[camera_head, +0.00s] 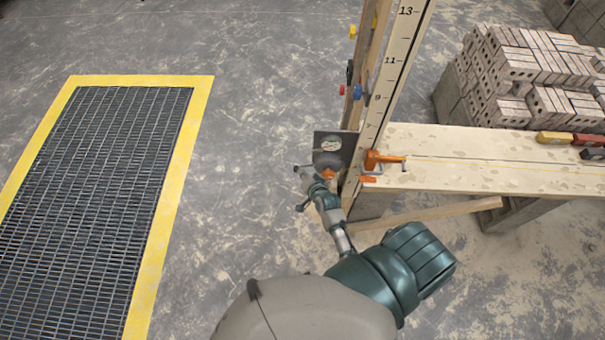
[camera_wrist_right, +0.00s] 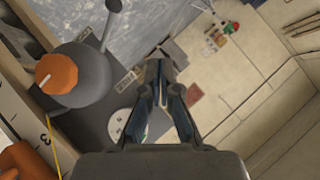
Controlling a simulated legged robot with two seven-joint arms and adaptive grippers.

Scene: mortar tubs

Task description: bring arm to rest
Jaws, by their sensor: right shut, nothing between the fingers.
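My right gripper (camera_head: 308,180) is beside the foot of an upright wooden post with a measuring board (camera_head: 395,70). It is near a grey plate with a pale round spot (camera_head: 350,146) and an orange part (camera_head: 327,174). In the right wrist view the fingers (camera_wrist_right: 160,72) are together with nothing held. An orange cap on a dark grey round body (camera_wrist_right: 85,88) lies to their left there, and a white disc (camera_wrist_right: 117,122) shows below left. Whether the gripper touches any of these is unclear. My left gripper is in neither view.
A plank bench (camera_head: 470,165) with an orange clamp (camera_head: 378,160) extends right from the post. Stacked bricks (camera_head: 520,65) stand behind it. A yellow-framed floor grating (camera_head: 193,170) lies left; bare floor (camera_head: 245,190) separates it from my arm. Pale blocks (camera_wrist_right: 270,110) fill the wrist view's right.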

